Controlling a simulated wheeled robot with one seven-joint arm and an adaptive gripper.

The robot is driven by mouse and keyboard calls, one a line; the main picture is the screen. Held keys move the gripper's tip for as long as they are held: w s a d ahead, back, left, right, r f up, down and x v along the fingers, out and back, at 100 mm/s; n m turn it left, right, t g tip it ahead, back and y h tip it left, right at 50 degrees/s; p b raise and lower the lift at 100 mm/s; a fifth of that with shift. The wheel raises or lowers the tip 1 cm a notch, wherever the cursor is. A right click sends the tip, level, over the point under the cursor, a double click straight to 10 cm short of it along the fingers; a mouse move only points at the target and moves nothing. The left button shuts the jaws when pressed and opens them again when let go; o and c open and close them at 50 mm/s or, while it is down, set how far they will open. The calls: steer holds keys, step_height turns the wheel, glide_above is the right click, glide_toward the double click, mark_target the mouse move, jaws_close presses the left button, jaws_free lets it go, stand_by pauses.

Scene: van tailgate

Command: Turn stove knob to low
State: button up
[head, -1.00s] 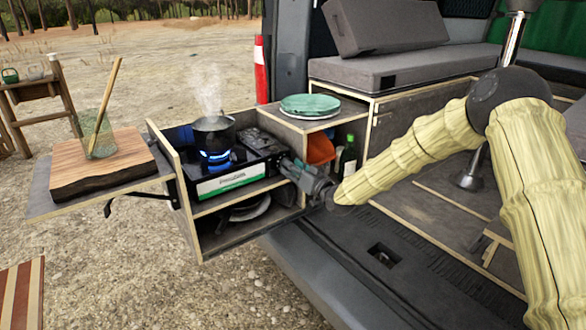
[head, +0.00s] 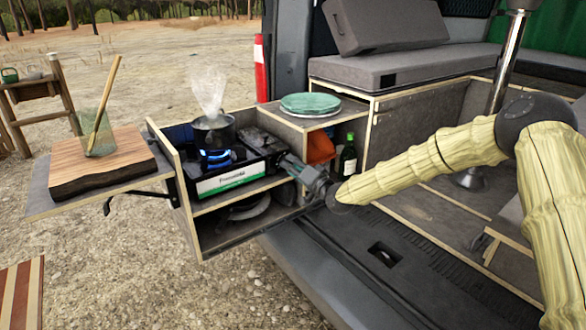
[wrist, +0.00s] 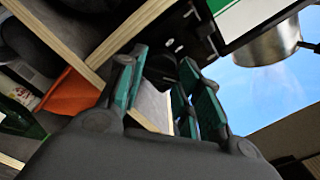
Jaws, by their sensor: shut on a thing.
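The camp stove (head: 222,184) sits in the pulled-out van drawer, with a dark pot (head: 213,133) on its burner. Blue flame (head: 216,158) burns under the pot and steam rises from it. My gripper (head: 282,160) reaches in at the stove's right end. In the wrist view, my gripper's teal fingers (wrist: 163,88) are closed around a dark part, apparently the stove knob (wrist: 187,72). The knob is mostly hidden by the fingers, and its setting cannot be read. The pot also shows in the wrist view (wrist: 268,42).
A wooden shelf with green plates (head: 310,103) stands right behind my gripper. A dark green bottle (head: 348,158) and an orange item (head: 320,147) are close by. A cutting board (head: 105,160) with a glass lies on the left flap.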

stand_by(0.4)
steer(key=o, duration=1)
steer(key=v, duration=0.8)
